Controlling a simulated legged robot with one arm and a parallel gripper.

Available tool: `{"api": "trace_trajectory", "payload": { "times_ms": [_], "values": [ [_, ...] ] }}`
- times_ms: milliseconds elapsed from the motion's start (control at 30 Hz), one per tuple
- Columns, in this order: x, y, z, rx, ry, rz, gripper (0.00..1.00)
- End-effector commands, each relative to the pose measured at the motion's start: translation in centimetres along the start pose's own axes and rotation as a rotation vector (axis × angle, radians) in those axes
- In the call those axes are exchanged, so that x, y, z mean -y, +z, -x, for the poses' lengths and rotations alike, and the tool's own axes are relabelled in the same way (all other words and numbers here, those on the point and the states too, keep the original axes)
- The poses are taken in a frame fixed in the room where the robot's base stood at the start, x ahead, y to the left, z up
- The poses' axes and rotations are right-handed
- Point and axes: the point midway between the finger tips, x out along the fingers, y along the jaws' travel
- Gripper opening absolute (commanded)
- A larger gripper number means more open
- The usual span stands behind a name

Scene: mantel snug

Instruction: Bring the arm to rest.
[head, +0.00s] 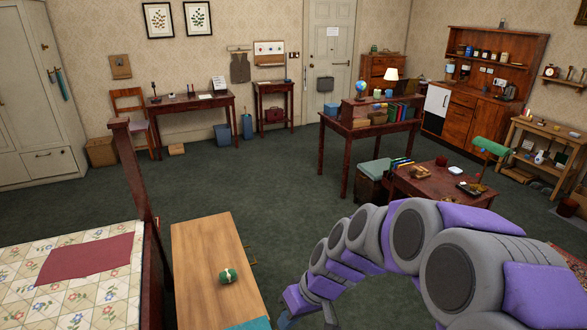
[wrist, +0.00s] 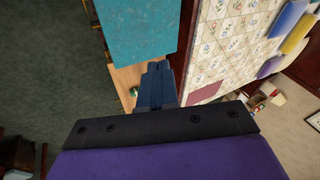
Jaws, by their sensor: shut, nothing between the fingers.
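My arm (head: 410,240), grey with purple panels, reaches in from the lower right of the head view and bends down toward the bottom middle. My gripper (wrist: 157,68) shows in the wrist view with its dark fingers together and nothing between them. In the head view only a part of the gripper (head: 286,320) shows at the bottom edge, just right of a light wooden bench (head: 205,255). The gripper appears clear of the bench; its exact height is hard to tell.
A green ball-like item (head: 229,276) and a teal cloth (head: 255,324) lie on the bench. A bed with a floral quilt (head: 60,270) is at left. A low dark red table (head: 425,180) with several items stands beyond my arm. Green carpet (head: 240,185) is open mid-room.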

Motion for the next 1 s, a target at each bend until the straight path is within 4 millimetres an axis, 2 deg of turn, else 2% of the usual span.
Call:
{"api": "trace_trajectory", "payload": {
  "times_ms": [100,300,700,833,1000],
  "values": [
    [1.2,3.3,2.4,0.044,0.036,-0.042,0.00],
    [2.5,9.2,5.4,0.122,0.119,-0.142,0.00],
    [3.4,21.7,10.5,0.233,0.337,-0.426,0.00],
    [3.6,24.8,11.4,0.255,0.393,-0.510,0.00],
    [3.7,26.7,11.9,0.263,0.428,-0.564,0.00]
  ]
}}
